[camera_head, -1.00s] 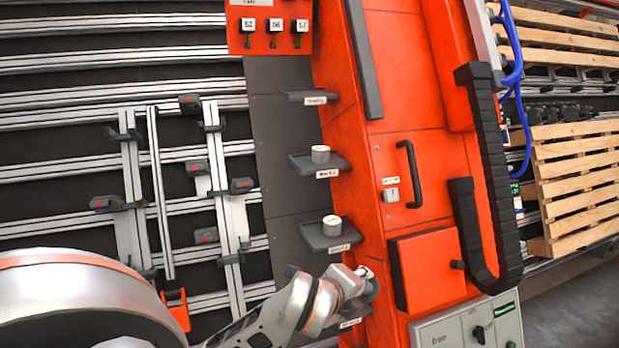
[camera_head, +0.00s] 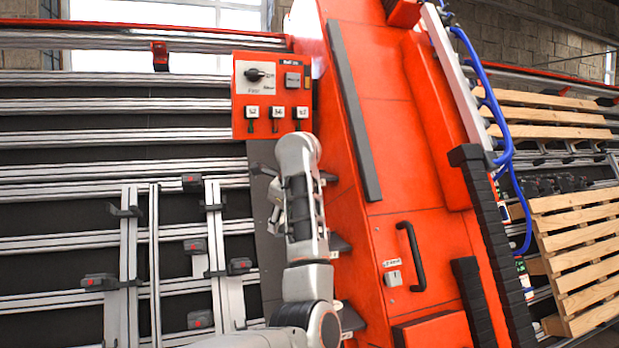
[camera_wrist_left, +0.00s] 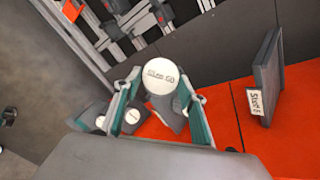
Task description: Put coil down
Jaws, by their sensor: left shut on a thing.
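The coil (camera_wrist_left: 161,75) is a small white cylinder with a printed label on its face, seen in the left wrist view. My left gripper (camera_wrist_left: 163,91) is shut on it, with one green-and-grey finger on each side. In the head view my left gripper (camera_head: 275,206) is beside the orange cabinet, below the switch panel, mostly hidden by my arm. The coil cannot be made out there. A dark shelf (camera_wrist_left: 266,72) with a white label is right of the held coil in the wrist view, apart from it. My right gripper is not in view.
The orange cabinet (camera_head: 366,230) has a black handle (camera_head: 411,256). The switch panel (camera_head: 273,95) is above my left arm. Dark shelves jut from the cabinet side, partly hidden by the arm. White discs (camera_wrist_left: 133,116) show beyond the left finger. Wooden pallets (camera_head: 580,235) are at right.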

